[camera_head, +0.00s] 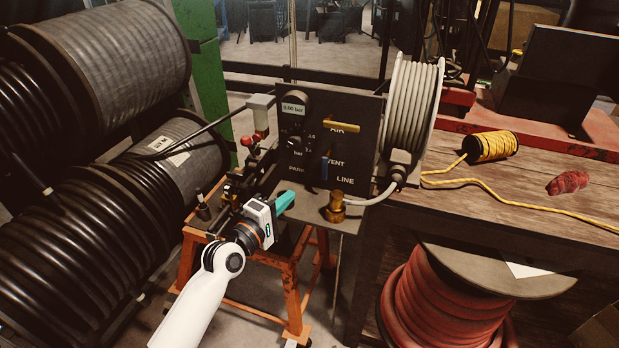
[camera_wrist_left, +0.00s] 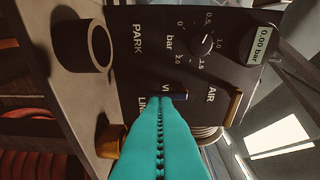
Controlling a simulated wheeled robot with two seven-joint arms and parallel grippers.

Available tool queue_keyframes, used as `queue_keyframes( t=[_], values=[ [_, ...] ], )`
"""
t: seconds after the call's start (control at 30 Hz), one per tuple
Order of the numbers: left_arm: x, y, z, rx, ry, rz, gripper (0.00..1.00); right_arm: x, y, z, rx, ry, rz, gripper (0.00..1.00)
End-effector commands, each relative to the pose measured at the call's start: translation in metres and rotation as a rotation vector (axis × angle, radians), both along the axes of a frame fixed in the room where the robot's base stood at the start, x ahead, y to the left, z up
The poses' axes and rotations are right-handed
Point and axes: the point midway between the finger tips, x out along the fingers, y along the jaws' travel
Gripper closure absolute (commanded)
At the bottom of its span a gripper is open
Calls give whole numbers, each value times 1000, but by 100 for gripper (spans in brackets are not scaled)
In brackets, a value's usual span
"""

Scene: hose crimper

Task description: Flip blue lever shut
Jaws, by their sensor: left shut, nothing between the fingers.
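The blue lever (camera_head: 324,168) is on the dark panel (camera_head: 352,110), by the VENT label, and hangs roughly downward in the head view. In the left wrist view the blue lever (camera_wrist_left: 176,97) shows just beside the tips of my left gripper (camera_wrist_left: 158,100), partly hidden by them. My left gripper (camera_head: 291,196) has teal fingers, is shut and empty, and points at the panel from the lower left. Whether the fingertips touch the lever I cannot tell. A yellow lever (camera_head: 341,125) by the AIR label lies about level. My right gripper is not in view.
A brass fitting (camera_head: 335,207) stands below the panel, close to my left gripper. A hose reel (camera_head: 411,105) is at the panel's right, with its hose end by LINE. The gauge display (camera_wrist_left: 262,45) reads 0.00 bar. Large black hose coils (camera_head: 70,215) fill the left.

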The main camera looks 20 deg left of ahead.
Motion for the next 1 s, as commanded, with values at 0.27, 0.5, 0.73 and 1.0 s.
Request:
queue_keyframes(
  t=[0.27,0.5,0.73,1.0],
  values=[
    [27,-8,2,1,0,0,100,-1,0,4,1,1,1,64],
    [70,-20,1,2,-1,0,100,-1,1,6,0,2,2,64],
    [93,-27,0,2,0,0,100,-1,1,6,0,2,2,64],
    [96,-28,-1,2,1,0,100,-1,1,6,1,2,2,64]
  ],
)
